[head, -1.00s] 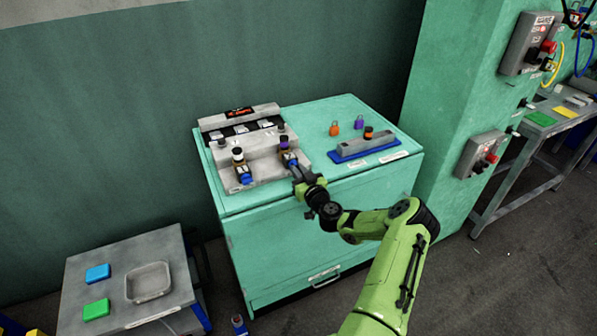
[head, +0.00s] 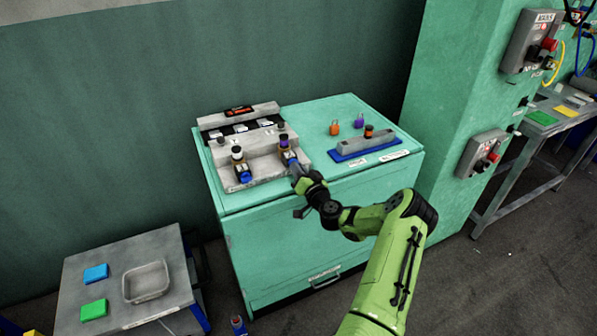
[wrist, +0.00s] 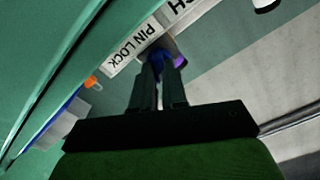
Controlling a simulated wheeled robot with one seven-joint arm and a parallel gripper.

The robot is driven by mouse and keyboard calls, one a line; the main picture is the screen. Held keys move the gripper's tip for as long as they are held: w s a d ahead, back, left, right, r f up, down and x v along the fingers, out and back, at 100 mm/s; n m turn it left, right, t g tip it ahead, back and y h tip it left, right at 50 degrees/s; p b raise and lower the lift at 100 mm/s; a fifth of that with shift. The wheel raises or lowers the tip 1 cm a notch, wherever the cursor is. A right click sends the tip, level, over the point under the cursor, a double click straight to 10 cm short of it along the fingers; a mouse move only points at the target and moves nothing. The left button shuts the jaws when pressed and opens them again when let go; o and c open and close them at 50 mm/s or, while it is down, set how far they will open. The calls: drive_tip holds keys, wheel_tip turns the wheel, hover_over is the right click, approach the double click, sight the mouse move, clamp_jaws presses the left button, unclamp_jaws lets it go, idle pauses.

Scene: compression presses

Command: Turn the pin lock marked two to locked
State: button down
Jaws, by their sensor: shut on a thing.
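A grey stepped fixture (head: 265,168) stands on the left of the green cabinet top. Two blue pin lock parts sit at its front: a left one (head: 244,175) below a white and black part, and a right one (head: 290,158) below a purple and black part. My gripper (head: 295,169) is at the right one and partly hides it. In the wrist view, my fingers are close together on this blue part (wrist: 158,58), beside a "PIN LOCK" label (wrist: 132,48). The lock numbers and the right part's exact angle cannot be read.
A side table holds a grey tray (head: 147,283). A green column (head: 460,90) carries control boxes.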

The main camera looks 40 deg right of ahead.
drive_tip(key=m, duration=0.6)
drive_tip(key=shift+d+f, duration=0.1)
drive_tip(key=m+p, duration=0.1)
drive_tip(key=m, duration=0.5)
drive_tip(key=shift+f, duration=0.1)
idle(0.5)
drive_tip(key=c, duration=1.2)
unclamp_jaws()
drive_tip(key=shift+o, duration=0.2)
drive_tip(key=v, duration=1.5)
drive_tip(key=shift+s, duration=0.4)
